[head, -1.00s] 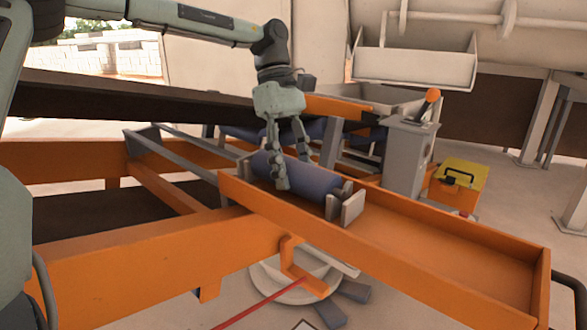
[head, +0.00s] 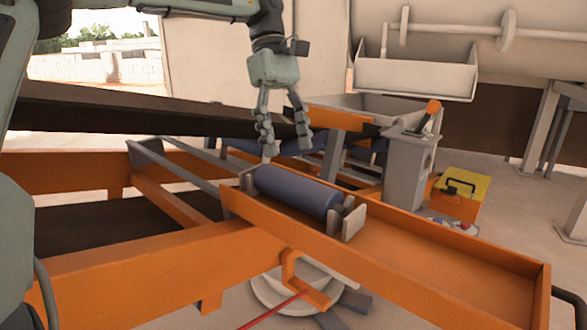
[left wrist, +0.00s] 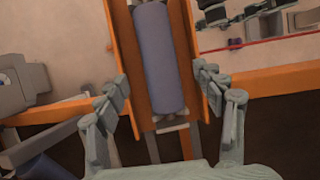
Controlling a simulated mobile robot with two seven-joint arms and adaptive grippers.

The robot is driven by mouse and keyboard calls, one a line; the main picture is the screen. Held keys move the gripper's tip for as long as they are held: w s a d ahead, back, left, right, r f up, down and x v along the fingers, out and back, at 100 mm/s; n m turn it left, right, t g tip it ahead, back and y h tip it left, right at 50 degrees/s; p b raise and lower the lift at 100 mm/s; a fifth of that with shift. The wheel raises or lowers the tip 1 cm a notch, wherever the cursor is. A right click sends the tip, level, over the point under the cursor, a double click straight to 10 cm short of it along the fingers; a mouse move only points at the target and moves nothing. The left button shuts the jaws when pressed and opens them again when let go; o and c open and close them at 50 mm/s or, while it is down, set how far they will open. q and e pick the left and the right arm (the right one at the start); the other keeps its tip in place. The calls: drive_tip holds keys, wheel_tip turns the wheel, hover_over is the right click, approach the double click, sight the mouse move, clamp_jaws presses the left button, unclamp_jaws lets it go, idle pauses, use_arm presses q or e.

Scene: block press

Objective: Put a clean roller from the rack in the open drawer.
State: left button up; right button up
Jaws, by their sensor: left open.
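A blue-grey roller (head: 297,192) lies between grey end brackets at the near-left end of a long orange open tray, which looks like the drawer (head: 440,255). In the left wrist view the roller (left wrist: 158,60) lies lengthwise between the orange side walls (left wrist: 184,40). My left gripper (head: 286,147) is open and empty above the roller, apart from it. Its spread fingers (left wrist: 160,85) show on either side of the roller in the wrist view. Another dark blue roller (head: 310,140) lies behind, partly hidden by my fingers; I cannot tell whether it is clean. My right gripper is not in view.
Grey rails (head: 190,152) and an orange beam (head: 150,265) lie left of the tray. A grey post with an orange-knobbed lever (head: 432,107) and a yellow-topped box (head: 462,180) stand to the right. The tray's right part is empty.

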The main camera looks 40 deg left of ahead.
use_arm(q)
drive_tip(key=v, duration=0.5)
drive_tip(key=shift+r, duration=0.15)
drive_tip(key=shift+w, duration=0.1)
